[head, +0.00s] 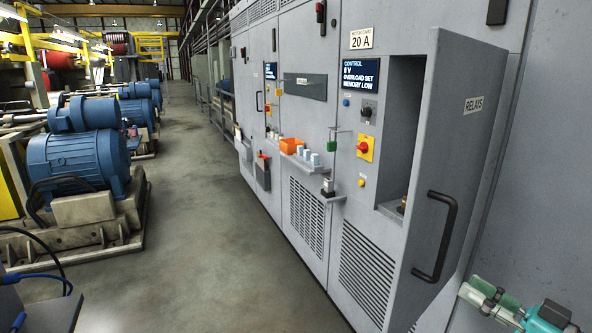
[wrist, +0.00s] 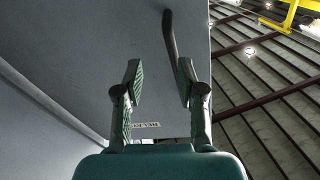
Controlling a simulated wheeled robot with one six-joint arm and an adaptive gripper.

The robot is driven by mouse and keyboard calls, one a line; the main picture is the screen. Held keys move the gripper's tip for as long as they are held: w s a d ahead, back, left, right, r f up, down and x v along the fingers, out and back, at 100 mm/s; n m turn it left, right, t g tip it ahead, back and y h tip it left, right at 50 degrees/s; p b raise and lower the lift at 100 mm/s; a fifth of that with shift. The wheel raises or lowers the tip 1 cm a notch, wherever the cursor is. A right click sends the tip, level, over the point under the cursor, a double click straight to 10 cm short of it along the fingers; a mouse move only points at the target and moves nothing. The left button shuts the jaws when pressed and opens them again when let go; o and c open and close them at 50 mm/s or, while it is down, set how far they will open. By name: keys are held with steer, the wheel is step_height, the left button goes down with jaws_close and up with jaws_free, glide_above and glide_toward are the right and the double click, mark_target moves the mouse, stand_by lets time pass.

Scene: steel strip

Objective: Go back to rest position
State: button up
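My gripper (head: 476,291) shows at the lower right of the head view, below and right of the black handle (head: 436,238) of the open grey cabinet door (head: 470,140) labelled RELAYS. In the wrist view my gripper (wrist: 160,84) has its two green-padded fingers spread apart with nothing between the pads. The door (wrist: 120,50) fills the middle of the wrist view, and its handle (wrist: 171,40) shows beyond the fingertips, closer to the right finger.
The cabinet compartment (head: 402,120) behind the door is open. An orange bin (head: 291,146) and small blue-and-white items stand on a cabinet ledge. Blue motors (head: 78,162) line the left side. The grey floor aisle (head: 215,200) between is clear.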

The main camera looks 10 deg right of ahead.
steer(key=a+f+m+h, duration=0.2)
steer(key=a+f+m, duration=0.1)
steer(key=f, duration=0.4)
steer(key=a+f+m+h, duration=0.3)
steer(key=f, duration=0.4)
steer(key=s+a+f+m+g+h, duration=0.1)
steer(key=s+a+f+h, duration=0.15)
steer(key=f, duration=0.35)
steer(key=s+a+f+m+h, duration=0.1)
steer(key=s+a+f+m, duration=0.15)
steer(key=s+f, duration=0.2)
steer(key=s+a+f+n+g+h, duration=0.15)
steer(key=s+a+f, duration=0.35)
steer(key=s, duration=0.6)
steer(key=s+a+r+n+y, duration=0.1)
steer(key=s+a+n, duration=0.1)
steer(key=s, duration=0.5)
steer(key=s+a+r+n+y, duration=0.1)
steer(key=s+a+r+n, duration=0.1)
steer(key=s, duration=0.4)
steer(key=shift+s+a+n, duration=0.3)
steer(key=shift+s+n, duration=0.1)
steer(key=shift+n, duration=0.5)
steer(key=shift+d, duration=0.1)
